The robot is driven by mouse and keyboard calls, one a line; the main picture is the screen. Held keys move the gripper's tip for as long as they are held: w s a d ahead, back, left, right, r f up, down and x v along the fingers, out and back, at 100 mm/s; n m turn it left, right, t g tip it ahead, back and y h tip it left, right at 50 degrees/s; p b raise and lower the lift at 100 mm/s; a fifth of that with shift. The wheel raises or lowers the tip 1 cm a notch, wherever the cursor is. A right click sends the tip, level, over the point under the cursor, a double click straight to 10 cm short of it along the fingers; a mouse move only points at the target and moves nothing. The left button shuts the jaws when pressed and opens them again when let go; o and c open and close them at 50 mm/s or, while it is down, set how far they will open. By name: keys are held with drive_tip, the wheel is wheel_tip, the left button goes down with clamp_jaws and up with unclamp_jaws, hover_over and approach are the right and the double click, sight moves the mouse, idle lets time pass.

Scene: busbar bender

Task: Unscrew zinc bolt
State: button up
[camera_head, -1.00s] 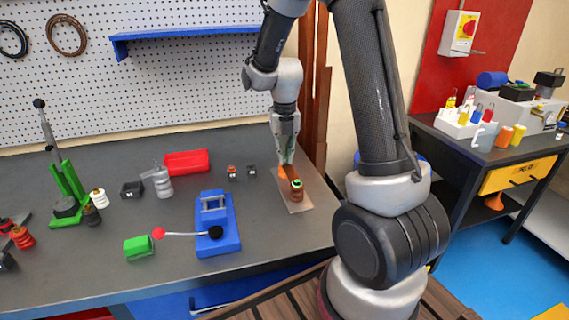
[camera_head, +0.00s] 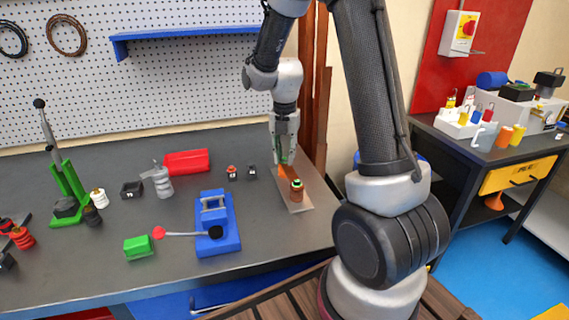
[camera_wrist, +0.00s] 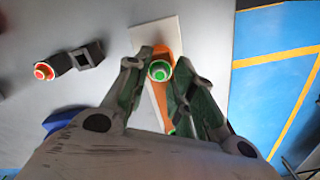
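No zinc bolt can be told apart at this size. A brown cylinder with a green-ringed top (camera_head: 297,190) stands on a pale plate (camera_head: 305,203) at the bench's right end. It shows from above in the wrist view (camera_wrist: 159,71). An orange strip (camera_wrist: 161,52) runs under it along the plate. My gripper (camera_head: 284,160) points down above the plate, behind the cylinder in the head view. In the wrist view my gripper (camera_wrist: 163,63) has its fingers apart, one on each side of the green-ringed top, with visible gaps. I cannot tell their height above it.
Two small dark blocks (camera_head: 232,173) (camera_head: 252,172), one red-topped, lie left of the plate. A blue fixture (camera_head: 222,240), green block (camera_head: 138,247), red tray (camera_head: 187,162) and green lever press (camera_head: 66,190) stand farther left. Brown vertical bars (camera_head: 312,90) rise behind my gripper.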

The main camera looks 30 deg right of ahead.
drive_tip(key=shift+m, duration=0.3)
drive_tip(key=m, duration=0.5)
drive_tip(key=shift+m, duration=0.4)
drive_tip(key=m, duration=0.4)
drive_tip(key=shift+m, duration=0.9)
